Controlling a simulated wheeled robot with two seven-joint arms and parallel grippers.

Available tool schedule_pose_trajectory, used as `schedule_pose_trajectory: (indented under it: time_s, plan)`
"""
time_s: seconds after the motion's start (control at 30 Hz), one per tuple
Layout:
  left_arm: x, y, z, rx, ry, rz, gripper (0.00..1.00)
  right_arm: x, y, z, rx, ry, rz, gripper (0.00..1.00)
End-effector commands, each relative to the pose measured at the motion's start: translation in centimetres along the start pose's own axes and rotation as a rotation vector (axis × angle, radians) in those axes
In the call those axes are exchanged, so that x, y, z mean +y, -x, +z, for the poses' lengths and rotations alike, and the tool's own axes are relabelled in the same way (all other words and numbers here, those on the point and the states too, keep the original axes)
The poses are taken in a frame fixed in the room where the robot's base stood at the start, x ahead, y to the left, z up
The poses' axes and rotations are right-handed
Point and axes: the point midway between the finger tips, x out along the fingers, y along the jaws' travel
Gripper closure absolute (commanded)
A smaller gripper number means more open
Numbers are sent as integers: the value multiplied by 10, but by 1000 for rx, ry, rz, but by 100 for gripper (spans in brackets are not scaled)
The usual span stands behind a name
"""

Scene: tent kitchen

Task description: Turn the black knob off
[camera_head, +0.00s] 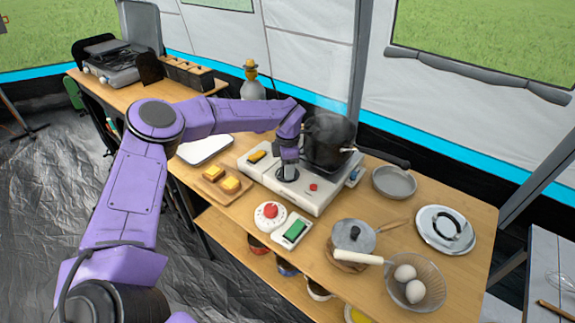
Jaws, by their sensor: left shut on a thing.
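The white stove (258,172) stands on the wooden table, with a black pot (328,145) on its right part. The black knob (287,175) is on the front part of the stove top. My left gripper (288,165) points down at it, its fingers shut on the knob and hiding part of it. The knob's exact angle cannot be made out. A small red button (313,187) is on the stove to the right of the knob. My right gripper is not in view.
A board with bread pieces (213,187) lies left of the stove. In front are a red-topped round item (270,214) and a green-faced box (293,232). A small pot (353,236), a glass bowl with eggs (415,283), a grey pan (394,182) and a lid (446,229) fill the right.

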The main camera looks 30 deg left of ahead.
Motion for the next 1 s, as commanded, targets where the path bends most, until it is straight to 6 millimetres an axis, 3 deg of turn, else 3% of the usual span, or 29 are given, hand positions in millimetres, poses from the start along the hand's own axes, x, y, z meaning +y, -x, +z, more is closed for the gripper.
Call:
schedule_pose_trajectory:
  time_s: [0.43,1.0]
  plan:
    - [1,1,0,-16,-266,3,87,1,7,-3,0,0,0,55]
    - [2,1,0,-20,-325,4,87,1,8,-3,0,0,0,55]
